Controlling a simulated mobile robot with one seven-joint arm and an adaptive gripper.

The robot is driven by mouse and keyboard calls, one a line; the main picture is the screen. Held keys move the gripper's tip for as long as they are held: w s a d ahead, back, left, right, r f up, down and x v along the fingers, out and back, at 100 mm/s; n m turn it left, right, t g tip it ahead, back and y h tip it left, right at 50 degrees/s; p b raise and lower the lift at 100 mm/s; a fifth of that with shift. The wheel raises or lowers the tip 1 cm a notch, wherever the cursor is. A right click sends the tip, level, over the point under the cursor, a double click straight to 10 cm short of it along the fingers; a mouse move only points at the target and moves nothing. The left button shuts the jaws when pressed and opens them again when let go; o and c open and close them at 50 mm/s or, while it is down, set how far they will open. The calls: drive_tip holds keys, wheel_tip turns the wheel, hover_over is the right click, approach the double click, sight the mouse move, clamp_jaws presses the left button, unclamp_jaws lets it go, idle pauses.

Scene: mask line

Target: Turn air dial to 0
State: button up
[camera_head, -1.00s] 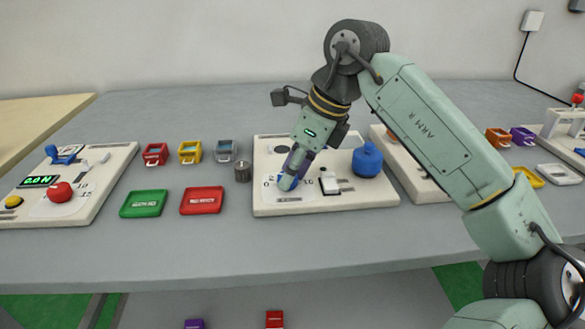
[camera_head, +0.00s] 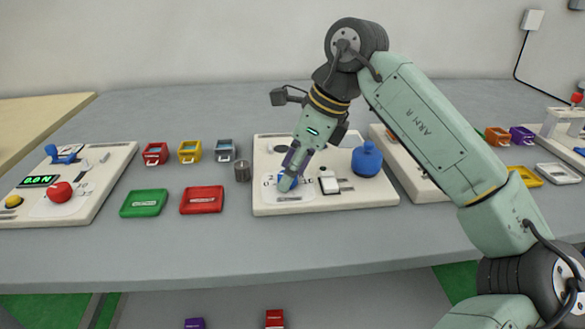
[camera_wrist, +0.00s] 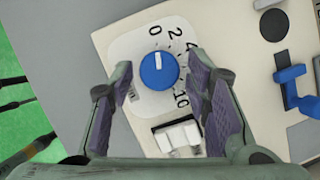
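The blue round dial (camera_wrist: 158,75) sits on a white scale plate (camera_wrist: 128,52) printed 0, 2, 4 and 10. Its white pointer line points up in the wrist view, toward the 0. My gripper (camera_wrist: 157,64) is open, with one purple-padded finger on each side of the dial and visible gaps to it. In the head view my gripper (camera_head: 288,183) is low over the front left of the middle panel (camera_head: 345,201), and partly hides the dial (camera_head: 284,185).
A white rocker switch (camera_wrist: 178,137) is beside the dial. A blue knob-like part (camera_head: 367,160) stands on the panel's right. Bare table lies in front.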

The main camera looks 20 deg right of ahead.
drive_tip(key=shift+o, duration=0.3)
drive_tip(key=v, duration=1.2)
